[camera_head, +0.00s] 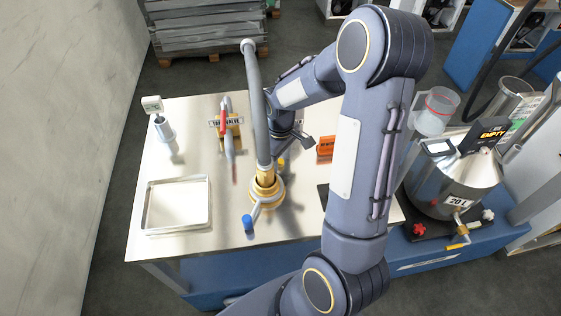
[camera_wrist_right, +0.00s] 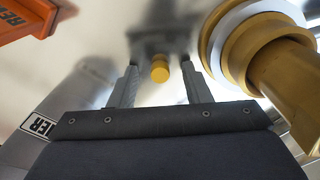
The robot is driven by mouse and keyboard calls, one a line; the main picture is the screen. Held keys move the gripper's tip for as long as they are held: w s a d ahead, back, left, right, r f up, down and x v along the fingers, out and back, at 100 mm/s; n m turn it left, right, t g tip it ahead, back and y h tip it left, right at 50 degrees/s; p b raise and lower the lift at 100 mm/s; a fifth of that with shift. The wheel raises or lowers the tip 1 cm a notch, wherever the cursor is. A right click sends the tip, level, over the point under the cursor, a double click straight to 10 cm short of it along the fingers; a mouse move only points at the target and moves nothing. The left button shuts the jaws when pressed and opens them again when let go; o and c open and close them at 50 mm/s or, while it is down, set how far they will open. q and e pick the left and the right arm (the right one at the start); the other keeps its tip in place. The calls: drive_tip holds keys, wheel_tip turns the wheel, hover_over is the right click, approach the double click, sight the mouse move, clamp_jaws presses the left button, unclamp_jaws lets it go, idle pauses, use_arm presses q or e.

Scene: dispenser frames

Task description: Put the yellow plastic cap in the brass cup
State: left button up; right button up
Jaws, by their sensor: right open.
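The small round yellow cap (camera_wrist_right: 160,71) shows in the right wrist view between the two finger tips, with a gap on each side. In the head view it is a small yellow spot (camera_head: 281,162) just behind the brass fitting. The cup-like brass fitting (camera_head: 265,188) stands on the table around the foot of a grey pipe; its brass and pale rings show large at right in the wrist view (camera_wrist_right: 272,42). I cannot tell whether it is the named cup. My right gripper (camera_wrist_right: 159,65) is open and empty, pointing at the cap. My left gripper is not in view.
A shallow metal tray (camera_head: 177,228) lies on the left of the metal table (camera_head: 145,220). A red-handled valve (camera_head: 224,118) and an orange block (camera_head: 326,147) stand behind. A blue-knobbed lever (camera_head: 248,222) sticks out in front. A steel tank (camera_head: 450,182) stands at right.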

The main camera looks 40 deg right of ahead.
clamp_jaws()
